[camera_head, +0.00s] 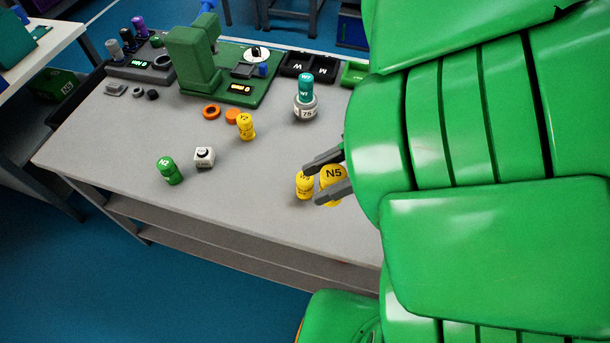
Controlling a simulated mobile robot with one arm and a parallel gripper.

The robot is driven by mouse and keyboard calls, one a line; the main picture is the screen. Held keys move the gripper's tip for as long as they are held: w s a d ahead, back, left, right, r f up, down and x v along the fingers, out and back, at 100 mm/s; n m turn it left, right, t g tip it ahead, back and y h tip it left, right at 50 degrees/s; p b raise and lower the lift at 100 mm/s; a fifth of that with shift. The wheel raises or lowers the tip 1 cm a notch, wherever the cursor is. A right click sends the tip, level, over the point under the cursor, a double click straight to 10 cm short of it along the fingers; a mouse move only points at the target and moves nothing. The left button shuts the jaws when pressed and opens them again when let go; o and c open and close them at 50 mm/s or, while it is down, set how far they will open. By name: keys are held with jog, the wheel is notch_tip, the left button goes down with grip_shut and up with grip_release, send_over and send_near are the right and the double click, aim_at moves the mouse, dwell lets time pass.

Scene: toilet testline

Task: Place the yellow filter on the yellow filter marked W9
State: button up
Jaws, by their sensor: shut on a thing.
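A large yellow filter marked N5 (333,175) sits between the two grey fingers of my gripper (313,183), which is shut on it. The lower finger hides part of it, and I cannot tell how high above the table it is. A smaller yellow filter (304,187) shows just left of it, by the fingertips; its mark is partly hidden and too small to read surely. Another yellow filter (245,127) stands upright mid-table, beside an orange ring; its mark is not legible. No W9 mark can be read clearly.
A green filter N2 (170,171) and a white cube (204,157) stand at the front left of the grey table (240,190). A teal piece (305,87) stands on a grey weight marked 75 (306,109). A green test machine (196,60) stands behind. My green arm covers the right.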

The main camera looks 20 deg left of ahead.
jog(key=shift+s+d, duration=0.2)
jog(key=w+a+f, duration=0.8)
jog(key=w+f, duration=0.1)
jog(key=w, duration=0.1)
jog(key=shift+w+f, duration=0.15)
jog(key=shift+w, duration=0.2)
jog(key=shift+a+f, duration=0.1)
jog(key=shift+w+f, duration=0.15)
jog(key=shift+f, duration=1.5)
jog(key=shift+f, duration=0.1)
jog(key=o, duration=1.1)
jog(key=shift+c, duration=0.2)
